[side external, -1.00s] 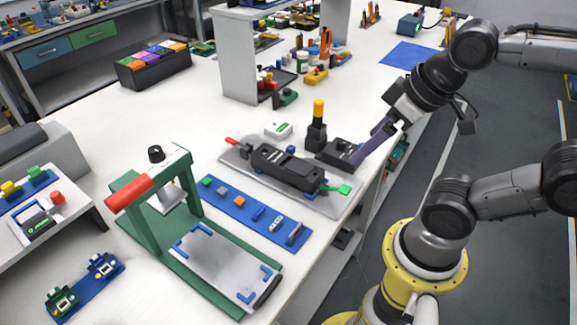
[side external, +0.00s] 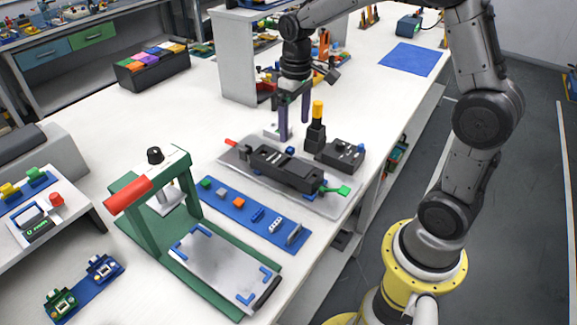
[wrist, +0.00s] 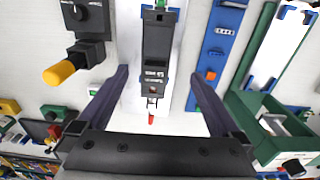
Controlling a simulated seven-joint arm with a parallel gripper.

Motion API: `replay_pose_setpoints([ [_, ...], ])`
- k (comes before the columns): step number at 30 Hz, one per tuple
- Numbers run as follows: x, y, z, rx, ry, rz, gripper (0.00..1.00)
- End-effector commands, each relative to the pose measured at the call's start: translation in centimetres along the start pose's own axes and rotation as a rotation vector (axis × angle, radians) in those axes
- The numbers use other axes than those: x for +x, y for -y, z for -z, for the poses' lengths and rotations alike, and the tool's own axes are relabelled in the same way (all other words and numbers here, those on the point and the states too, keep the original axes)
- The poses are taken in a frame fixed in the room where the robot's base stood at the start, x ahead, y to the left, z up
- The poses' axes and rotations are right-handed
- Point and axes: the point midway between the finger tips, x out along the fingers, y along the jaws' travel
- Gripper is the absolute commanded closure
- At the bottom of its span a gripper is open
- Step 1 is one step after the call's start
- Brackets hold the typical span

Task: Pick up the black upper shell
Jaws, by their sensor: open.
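A long black shell (side external: 284,168) lies on a light grey plate (side external: 326,205) on the white bench. It also shows in the wrist view (wrist: 156,45), lengthwise up the picture. I cannot tell whether it is one piece or an upper shell on a lower part. My gripper (side external: 294,130) is open and empty, fingers pointing down, above and behind the shell's far end in the side view. In the wrist view, my gripper's two purple fingers (wrist: 159,75) stand apart on either side of the shell, not touching it. No part of the shell is hidden in the side view.
A black block with a yellow-topped post (side external: 317,125) stands close behind the shell. A blue strip with small parts (side external: 250,213) lies in front. A green press frame with a red handle (side external: 130,195) stands to the left. A blue mat (side external: 410,59) lies at the back.

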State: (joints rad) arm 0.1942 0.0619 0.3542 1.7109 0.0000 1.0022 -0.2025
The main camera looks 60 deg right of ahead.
Motion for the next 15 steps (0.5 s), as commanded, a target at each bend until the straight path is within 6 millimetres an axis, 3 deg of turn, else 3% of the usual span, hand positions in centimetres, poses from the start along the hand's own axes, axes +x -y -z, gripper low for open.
replay_pose_setpoints([
  [15,8.0,-0.3,-0.4,0.009,0.016,0.003,0.0],
])
